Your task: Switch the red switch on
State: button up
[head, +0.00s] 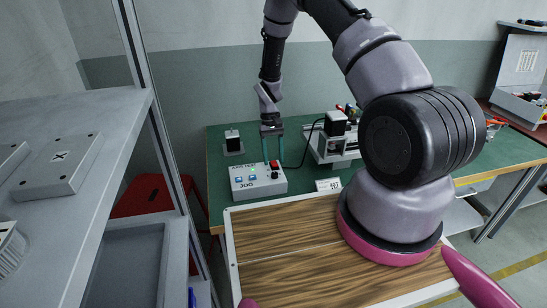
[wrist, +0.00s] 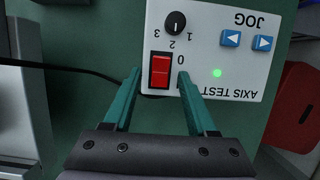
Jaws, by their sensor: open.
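The grey control box (head: 258,182), marked AXIS TEST and JOG, sits on the green bench. Its red rocker switch (wrist: 160,71) has a black frame and a 0 printed beside it; the box's lettering is upside down in the wrist view. Which way the rocker is pressed is hard to tell. My gripper (head: 272,160) points down over the box, its teal fingers apart and empty. In the wrist view its fingertips (wrist: 159,74) lie on either side of the switch; contact is not clear. The right fingertip partly covers the markings beside the switch.
The box also has a black knob (wrist: 176,23), blue arrow buttons (wrist: 231,39) and a lit green lamp (wrist: 217,73). A black cable (wrist: 60,67) runs beside it. A gantry device (head: 335,140) stands to its right. A grey shelf (head: 100,105) stands left.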

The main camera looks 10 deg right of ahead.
jog(key=v, duration=1)
jog(key=shift+r, duration=0.3)
jog(key=shift+w, duration=0.1)
jog(key=s+d+r+m+t+y, duration=0.1)
jog(key=s+d+r+t, duration=0.15)
jog(key=r, duration=1.15)
jog(key=s+d+r+m+t+y, duration=0.1)
jog(key=s+r+t, duration=0.25)
jog(key=r, duration=1.05)
jog(key=s+d+r+m+t, duration=0.1)
jog(key=s+r, duration=0.4)
jog(key=s, duration=0.5)
jog(key=s+d+r+m+t, duration=0.1)
jog(key=s+r+t, duration=0.3)
jog(key=s, duration=0.6)
notch_tip(320, 180, up, 3)
jog(key=shift+d+f, duration=0.2)
jog(key=shift+f, duration=0.05)
jog(key=shift+s, duration=0.1)
